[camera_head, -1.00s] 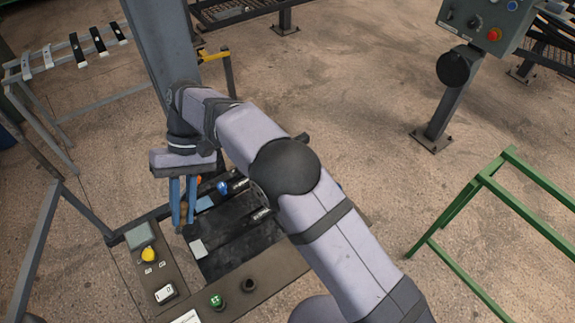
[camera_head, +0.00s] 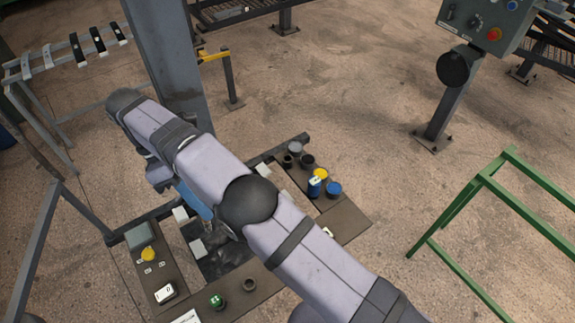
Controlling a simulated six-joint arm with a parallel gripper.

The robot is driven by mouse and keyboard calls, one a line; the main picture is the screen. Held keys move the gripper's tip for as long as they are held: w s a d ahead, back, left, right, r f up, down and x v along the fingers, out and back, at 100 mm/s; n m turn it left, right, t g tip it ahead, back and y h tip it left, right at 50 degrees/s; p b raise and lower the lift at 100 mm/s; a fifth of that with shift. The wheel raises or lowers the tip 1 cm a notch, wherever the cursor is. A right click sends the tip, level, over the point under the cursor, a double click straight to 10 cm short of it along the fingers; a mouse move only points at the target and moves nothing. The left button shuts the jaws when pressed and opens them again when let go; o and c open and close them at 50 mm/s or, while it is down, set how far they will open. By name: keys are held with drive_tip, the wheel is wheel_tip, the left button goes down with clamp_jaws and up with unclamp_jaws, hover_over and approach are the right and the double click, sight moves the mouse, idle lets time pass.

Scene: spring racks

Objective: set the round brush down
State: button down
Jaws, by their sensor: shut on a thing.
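My gripper (camera_head: 194,201) is low over the left part of the workbench, mostly covered by my own arm. Only part of its blue fingers shows below the arm. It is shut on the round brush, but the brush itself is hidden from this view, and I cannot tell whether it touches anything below. The dark tray area (camera_head: 212,267) of the bench lies just below and right of the fingers, partly covered by the arm.
A control strip with a yellow button (camera_head: 148,254) is at the left. A grey post (camera_head: 168,60) rises behind. A green frame (camera_head: 480,185) stands right.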

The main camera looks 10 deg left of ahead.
drive_tip(key=shift+w+r+n+t, duration=0.3)
drive_tip(key=shift+w+n, duration=0.1)
drive_tip(key=shift+n, duration=0.4)
drive_tip(key=w+d+r+n+t+y+b, duration=0.1)
drive_tip(key=w+d+r+n+t+b, duration=0.3)
drive_tip(key=w, duration=0.6)
drive_tip(key=w+d+r+n+t+y, duration=0.1)
drive_tip(key=w+d+n+t, duration=0.1)
drive_tip(key=w+n, duration=0.6)
drive_tip(key=w+d+f+m+y+b, duration=0.2)
drive_tip(key=w+d+f+b, duration=0.4)
drive_tip(key=w, duration=0.4)
drive_tip(key=shift+d+f+m, duration=0.5)
drive_tip(key=shift+d+f, duration=0.1)
drive_tip(key=shift+d, duration=0.2)
drive_tip(key=shift+w+f, duration=0.1)
drive_tip(key=shift+f, duration=4.95)
